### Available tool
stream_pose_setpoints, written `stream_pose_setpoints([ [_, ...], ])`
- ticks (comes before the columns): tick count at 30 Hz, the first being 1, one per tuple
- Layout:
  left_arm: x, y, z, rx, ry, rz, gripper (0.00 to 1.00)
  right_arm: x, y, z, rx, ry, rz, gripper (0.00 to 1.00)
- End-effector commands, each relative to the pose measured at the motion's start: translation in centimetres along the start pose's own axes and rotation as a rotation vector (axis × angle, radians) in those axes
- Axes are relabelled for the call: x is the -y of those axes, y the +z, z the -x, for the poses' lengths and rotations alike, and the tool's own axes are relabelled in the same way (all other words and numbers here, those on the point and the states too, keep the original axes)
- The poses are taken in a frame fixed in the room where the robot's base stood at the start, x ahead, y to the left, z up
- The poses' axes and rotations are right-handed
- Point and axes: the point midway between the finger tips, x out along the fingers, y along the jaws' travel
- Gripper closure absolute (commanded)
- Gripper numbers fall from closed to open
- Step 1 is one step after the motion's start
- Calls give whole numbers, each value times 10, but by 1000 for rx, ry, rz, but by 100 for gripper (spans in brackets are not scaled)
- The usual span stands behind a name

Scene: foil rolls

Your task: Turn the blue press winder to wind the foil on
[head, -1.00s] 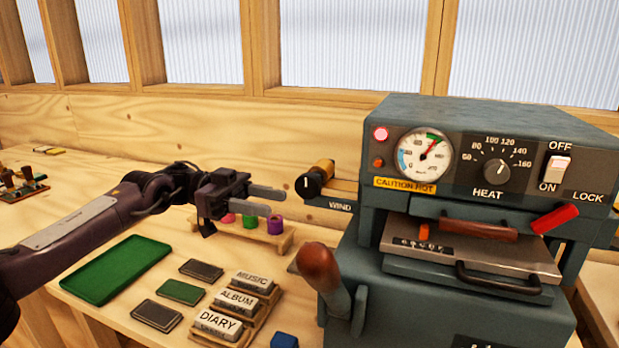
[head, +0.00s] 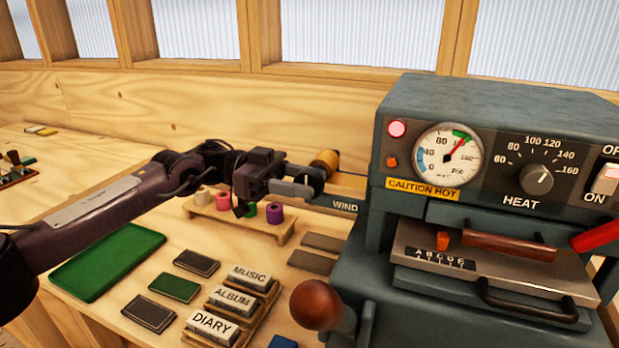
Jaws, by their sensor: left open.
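The blue-grey press (head: 470,100) stands at the right. Its winder, a black knob (head: 314,174) with a gold foil roll (head: 326,159) behind it, sticks out from the press's left side by the WIND label (head: 345,206). My left gripper (head: 298,184) is open at the winder, its fingers in front of the knob and hiding much of it. I cannot tell whether the fingers touch the knob. My right gripper is not in view.
A wooden rack (head: 238,221) with white, pink, green and purple rolls stands just below my left gripper. A brown-knobbed lever (head: 317,305) rises at the press's front left. A green mat (head: 108,260) and labelled MUSIC, ALBUM and DIARY blocks (head: 232,301) lie nearer.

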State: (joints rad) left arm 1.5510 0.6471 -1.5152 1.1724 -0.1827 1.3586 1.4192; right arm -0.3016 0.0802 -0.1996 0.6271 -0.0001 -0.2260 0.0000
Motion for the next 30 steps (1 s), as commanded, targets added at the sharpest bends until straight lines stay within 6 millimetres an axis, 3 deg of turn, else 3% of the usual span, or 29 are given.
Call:
stream_pose_setpoints([
  [4,0,0,-10,-1,0,0,56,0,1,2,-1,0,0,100],
  [12,0,0,-12,0,-1,0,56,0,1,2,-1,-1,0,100],
  [22,0,0,-11,0,-1,0,100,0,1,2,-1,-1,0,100],
  [30,0,-2,-12,30,-1,-1,100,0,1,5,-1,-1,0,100],
])
